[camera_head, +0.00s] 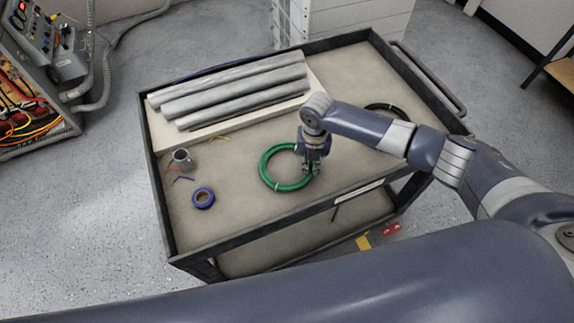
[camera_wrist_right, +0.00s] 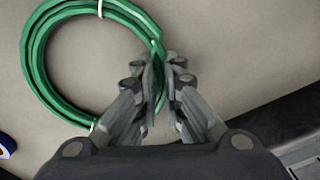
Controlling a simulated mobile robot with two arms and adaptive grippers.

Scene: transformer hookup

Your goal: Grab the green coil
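The green coil (camera_head: 266,176) is a ring of cable with light ties, lying on the cart's top near its middle. My right gripper (camera_head: 311,171) points down over the coil's right side. In the right wrist view, the coil (camera_wrist_right: 38,62) fills the upper left, and the gripper's fingers (camera_wrist_right: 164,68) stand close together on either side of its right strand. They look shut on that strand, though the fingers hide part of the contact. The coil appears to rest on the cart top. My left gripper is out of view.
The cart (camera_head: 240,238) has a raised dark rim. Grey pipes (camera_head: 232,88) lie on a board at its back left. A black coil (camera_head: 384,107) lies behind my right arm.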

